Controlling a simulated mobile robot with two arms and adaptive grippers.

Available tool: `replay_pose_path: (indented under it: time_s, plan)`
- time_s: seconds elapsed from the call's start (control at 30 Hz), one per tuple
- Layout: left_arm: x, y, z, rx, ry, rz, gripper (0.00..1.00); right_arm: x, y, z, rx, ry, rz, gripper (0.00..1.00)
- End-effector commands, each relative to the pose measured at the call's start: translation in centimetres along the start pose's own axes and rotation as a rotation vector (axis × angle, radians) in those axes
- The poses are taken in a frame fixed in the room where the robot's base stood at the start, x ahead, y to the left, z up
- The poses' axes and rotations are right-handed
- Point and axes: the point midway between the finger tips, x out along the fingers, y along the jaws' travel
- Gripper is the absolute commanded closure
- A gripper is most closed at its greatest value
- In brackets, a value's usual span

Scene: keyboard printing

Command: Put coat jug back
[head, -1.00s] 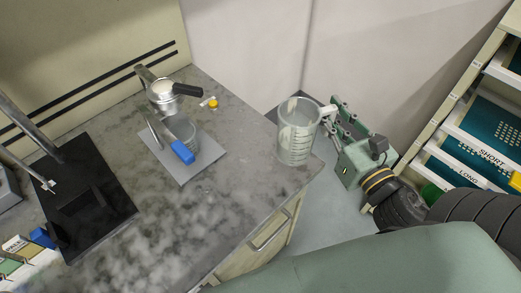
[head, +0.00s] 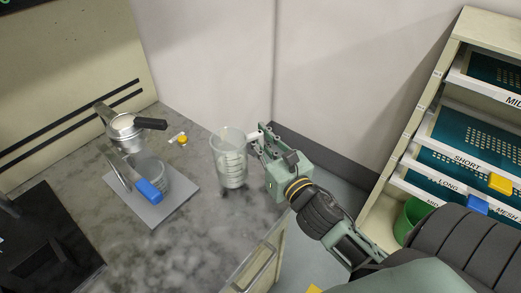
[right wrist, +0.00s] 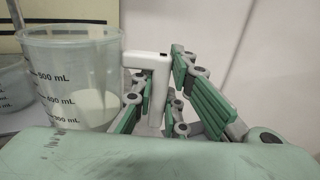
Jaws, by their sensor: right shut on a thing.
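A clear graduated jug (head: 229,160) is upright over the right end of the grey counter in the head view. My right gripper (head: 258,140) is shut on its white handle from the right. In the right wrist view the jug (right wrist: 72,75) shows volume marks and some whitish content low inside, and its handle (right wrist: 150,75) lies between the fingers (right wrist: 155,95). I cannot tell whether the jug's base touches the counter. My left gripper is not in view.
A grey plate (head: 165,208) on the counter (head: 200,240) bears a stand with a metal pot (head: 124,128), a clear vessel and a blue piece (head: 149,191). A black base (head: 45,245) stands at left. A shelf rack (head: 455,140) with teal screens stands at right.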

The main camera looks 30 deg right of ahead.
Motion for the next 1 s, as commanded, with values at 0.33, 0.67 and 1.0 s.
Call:
replay_pose_path:
  time_s: [0.33,0.67,1.0]
  plan:
    - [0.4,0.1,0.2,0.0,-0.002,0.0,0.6,-0.1,0.0,-3.0,0.001,-0.001,0.001,1.0]
    - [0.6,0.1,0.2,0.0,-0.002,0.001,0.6,-0.1,0.0,-3.4,0.001,0.003,0.0,0.82]
    - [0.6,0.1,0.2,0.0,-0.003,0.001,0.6,-0.1,0.0,-3.4,0.001,0.003,0.0,0.68]
